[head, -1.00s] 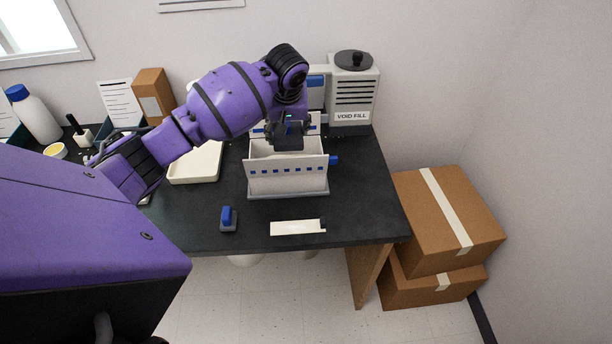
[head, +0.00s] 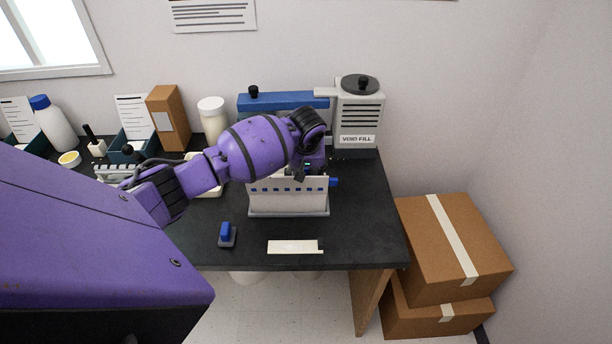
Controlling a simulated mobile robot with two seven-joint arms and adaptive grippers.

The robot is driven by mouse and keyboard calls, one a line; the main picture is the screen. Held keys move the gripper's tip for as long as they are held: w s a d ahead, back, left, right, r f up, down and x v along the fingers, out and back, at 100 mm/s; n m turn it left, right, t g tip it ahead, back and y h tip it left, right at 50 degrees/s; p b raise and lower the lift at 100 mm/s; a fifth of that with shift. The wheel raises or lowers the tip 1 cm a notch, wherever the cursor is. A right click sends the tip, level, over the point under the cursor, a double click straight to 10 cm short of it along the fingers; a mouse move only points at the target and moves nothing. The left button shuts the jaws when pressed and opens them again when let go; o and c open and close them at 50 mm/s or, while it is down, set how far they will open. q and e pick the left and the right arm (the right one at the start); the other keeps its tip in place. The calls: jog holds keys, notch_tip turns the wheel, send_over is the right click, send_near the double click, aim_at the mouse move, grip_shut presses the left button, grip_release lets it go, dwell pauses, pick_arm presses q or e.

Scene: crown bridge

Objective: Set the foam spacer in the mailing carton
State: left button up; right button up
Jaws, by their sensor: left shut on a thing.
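The mailing carton (head: 288,201) is a whitish open box with a row of blue squares on its front wall. It stands upright on a grey base in the middle of the dark bench. My left gripper (head: 303,173) points down at the carton's opening, near its right half, with the fingertips close behind the front wall's top edge. It is shut on what I take to be the foam spacer, which is mostly hidden by the gripper and the wall. The carton's inside and floor are hidden. My right gripper is not in view.
A white strip (head: 293,247) and a blue-handled tool (head: 226,235) lie in front of the carton. The void fill machine (head: 358,115) and a blue-topped device (head: 282,101) stand behind. A pale tray (head: 213,189) sits left. Brown boxes (head: 452,250) are stacked right of the bench.

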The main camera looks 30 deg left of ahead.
pick_arm(q)
jog(key=shift+f, duration=1.15)
jog(key=shift+s+f, duration=0.1)
jog(key=shift+f, duration=0.2)
jog(key=shift+d+f, duration=0.1)
jog(key=shift+f, duration=0.25)
jog(key=o, duration=1.2)
jog(key=shift+c, duration=0.2)
jog(key=shift+r, duration=0.15)
jog(key=shift+r, duration=0.2)
jog(key=v, duration=1.2)
jog(key=shift+r, duration=0.35)
